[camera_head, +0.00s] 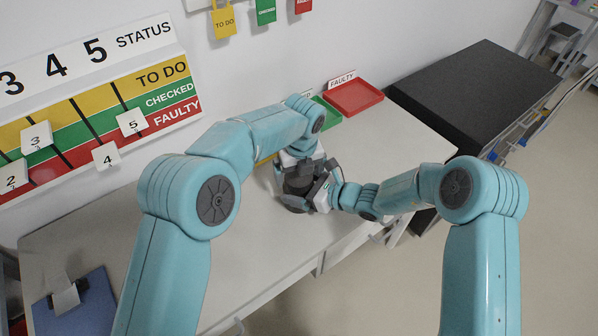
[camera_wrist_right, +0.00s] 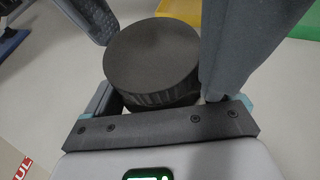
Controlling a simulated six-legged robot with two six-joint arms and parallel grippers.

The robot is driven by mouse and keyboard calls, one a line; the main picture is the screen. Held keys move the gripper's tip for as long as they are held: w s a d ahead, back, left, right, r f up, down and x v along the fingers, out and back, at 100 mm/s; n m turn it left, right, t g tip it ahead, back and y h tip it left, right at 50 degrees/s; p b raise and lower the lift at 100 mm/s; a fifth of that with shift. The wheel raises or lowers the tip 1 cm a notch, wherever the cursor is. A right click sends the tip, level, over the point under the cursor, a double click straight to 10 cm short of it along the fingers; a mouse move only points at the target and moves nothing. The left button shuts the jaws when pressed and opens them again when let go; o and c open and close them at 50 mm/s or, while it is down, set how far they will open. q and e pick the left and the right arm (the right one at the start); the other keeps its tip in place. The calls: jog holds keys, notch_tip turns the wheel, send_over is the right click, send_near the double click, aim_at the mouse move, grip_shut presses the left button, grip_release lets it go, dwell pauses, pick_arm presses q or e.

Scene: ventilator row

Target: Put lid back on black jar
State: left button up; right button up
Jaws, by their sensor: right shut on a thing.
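Both grippers meet over the white table, around a dark round object that I take to be the black jar (camera_head: 293,205). In the right wrist view the black jar (camera_wrist_right: 152,58) shows a flat round top with a ribbed band below it. I cannot tell whether that top is a separate lid. My right gripper (camera_head: 318,192) comes in from the right and is shut on the jar. My left gripper (camera_head: 298,170) reaches down from above, close against the same spot. Its fingertips are crowded by the other gripper, so its jaws are unclear.
A red tray (camera_head: 354,97) lies behind the grippers, with a green tray (camera_head: 327,113) partly hidden beside it. A yellow tray edge also shows in the right wrist view (camera_wrist_right: 180,14). A black-topped unit (camera_head: 475,95) stands to the right. A blue clipboard (camera_head: 75,306) lies front left.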

pick_arm(q)
jog(key=shift+r, duration=2.2)
